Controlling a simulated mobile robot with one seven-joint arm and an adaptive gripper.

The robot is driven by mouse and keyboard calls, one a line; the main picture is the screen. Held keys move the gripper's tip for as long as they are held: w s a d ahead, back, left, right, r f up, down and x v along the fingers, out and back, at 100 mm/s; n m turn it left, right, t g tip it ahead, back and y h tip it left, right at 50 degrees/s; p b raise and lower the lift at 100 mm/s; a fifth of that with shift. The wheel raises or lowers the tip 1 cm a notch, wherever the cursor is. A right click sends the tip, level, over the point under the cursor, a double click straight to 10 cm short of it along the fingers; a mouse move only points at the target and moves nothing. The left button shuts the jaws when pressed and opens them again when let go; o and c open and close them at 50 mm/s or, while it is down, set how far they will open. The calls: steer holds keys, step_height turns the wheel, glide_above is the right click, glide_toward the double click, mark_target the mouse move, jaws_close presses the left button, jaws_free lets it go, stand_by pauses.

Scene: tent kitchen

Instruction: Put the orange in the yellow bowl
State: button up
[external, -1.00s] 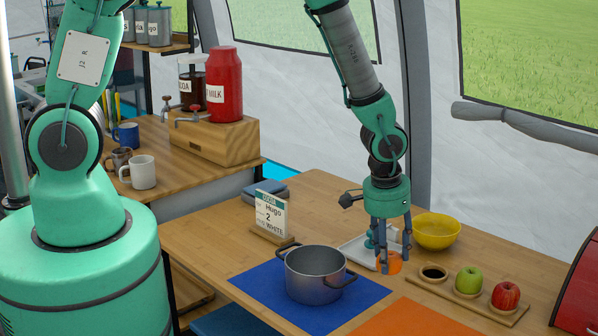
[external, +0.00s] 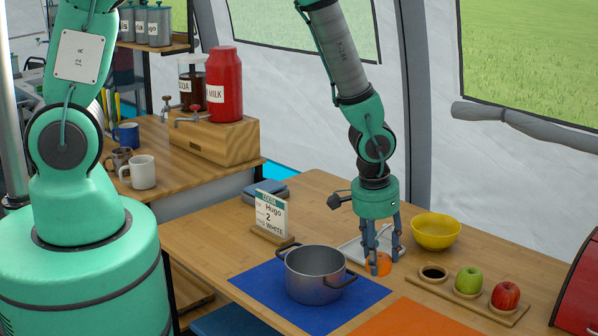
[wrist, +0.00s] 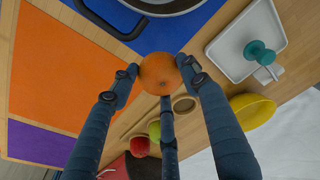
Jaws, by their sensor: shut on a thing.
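The orange (external: 379,264) is held between the fingers of my gripper (external: 381,258), low over the table by the tray's front edge. In the wrist view the orange (wrist: 160,73) sits between the fingertips, with fingers on both sides and one below it. I cannot tell whether it still touches the table. The yellow bowl (external: 436,232) stands upright at the back right of the table, to the right of my gripper and apart from it. Its visible inside is empty. The bowl (wrist: 251,110) also shows at the right in the wrist view.
A grey pot (external: 313,273) stands on a blue mat (external: 262,287) left of my gripper. A white tray (external: 352,250) with a teal-handled thing (wrist: 260,52) lies behind. A wooden holder (external: 450,291) with a green apple (external: 468,280) and a red apple (external: 505,296) is at right.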

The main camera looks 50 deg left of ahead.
steer(key=shift+w, duration=0.1)
steer(key=w+r+n+b, duration=0.1)
steer(key=w+r+n, duration=0.15)
steer(key=w, duration=1.35)
steer(key=n+b, duration=0.1)
steer(key=n, duration=0.2)
glide_toward(436, 227)
steer(key=shift+y, duration=0.4)
steer(key=s+d+r, duration=0.3)
steer(key=shift+s+r, duration=0.2)
steer(key=shift+f, duration=0.1)
steer(key=shift+f+b, duration=0.55)
steer(key=shift+f, duration=2.45)
steer(key=shift+f+b, duration=0.3)
steer(key=shift+f, duration=1.6)
steer(key=shift+f, duration=0.15)
